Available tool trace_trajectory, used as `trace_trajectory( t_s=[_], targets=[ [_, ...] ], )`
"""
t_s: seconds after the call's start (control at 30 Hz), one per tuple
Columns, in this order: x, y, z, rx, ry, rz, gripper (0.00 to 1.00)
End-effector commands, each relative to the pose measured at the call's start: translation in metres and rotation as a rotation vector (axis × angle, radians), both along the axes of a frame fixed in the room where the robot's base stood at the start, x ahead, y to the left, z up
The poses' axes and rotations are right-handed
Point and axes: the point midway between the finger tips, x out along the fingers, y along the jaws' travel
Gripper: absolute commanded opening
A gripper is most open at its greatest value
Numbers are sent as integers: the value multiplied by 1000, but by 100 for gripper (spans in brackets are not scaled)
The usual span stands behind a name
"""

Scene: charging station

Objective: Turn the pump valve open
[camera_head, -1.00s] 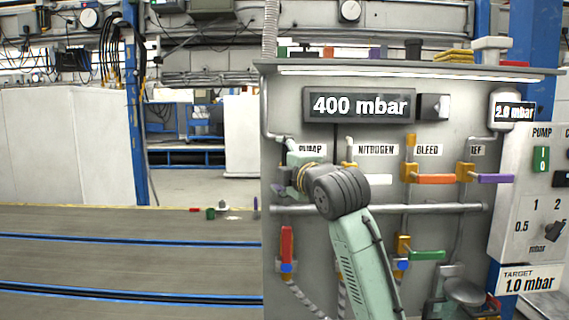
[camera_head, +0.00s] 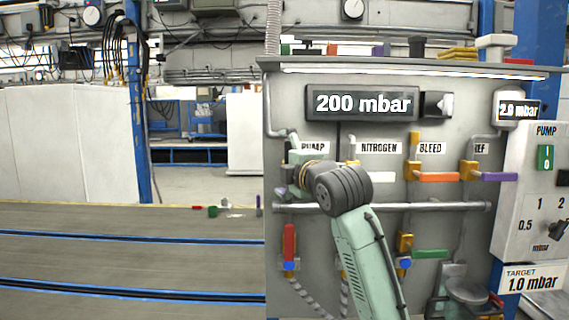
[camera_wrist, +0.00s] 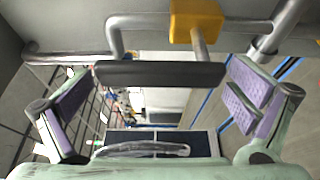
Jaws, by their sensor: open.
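The pump valve sits below the PUMP label (camera_head: 315,147) on the panel. In the head view my wrist and gripper (camera_head: 297,172) cover it, so its handle's direction is hidden there. In the wrist view a dark bar handle (camera_wrist: 160,74) lies level across the picture, between the two purple-padded fingers of my gripper (camera_wrist: 160,92). The fingers are spread, with one beyond each end of the bar. I cannot tell whether either touches it. A yellow block (camera_wrist: 197,20) on grey pipe is just above the bar. The pressure display (camera_head: 362,103) reads 200 mbar.
To the right are the orange bleed handle (camera_head: 438,177) and purple REF handle (camera_head: 499,177). A horizontal pipe (camera_head: 430,207) crosses below. Lower down are red (camera_head: 289,243) and green (camera_head: 430,254) handles. A control box (camera_head: 530,200) stands at the right, above a 1.0 mbar target sign (camera_head: 532,279).

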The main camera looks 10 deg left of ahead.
Motion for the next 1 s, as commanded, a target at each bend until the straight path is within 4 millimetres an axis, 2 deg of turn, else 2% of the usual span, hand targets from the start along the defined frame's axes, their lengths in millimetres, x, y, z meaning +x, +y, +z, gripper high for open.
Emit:
trace_trajectory(
  t_s=[0.27, 0.37, 0.7, 0.83, 1.0],
  targets=[
    [-5, -4, 0, 1, 1, -1, 100],
    [-16, -12, 0, 1, -2, -2, 100],
    [-75, -52, 1, 0, -2, -2, 100],
    [-90, -61, 1, 1, -1, -1, 100],
    [-99, -67, 1, 0, 0, -1, 100]
  ],
)
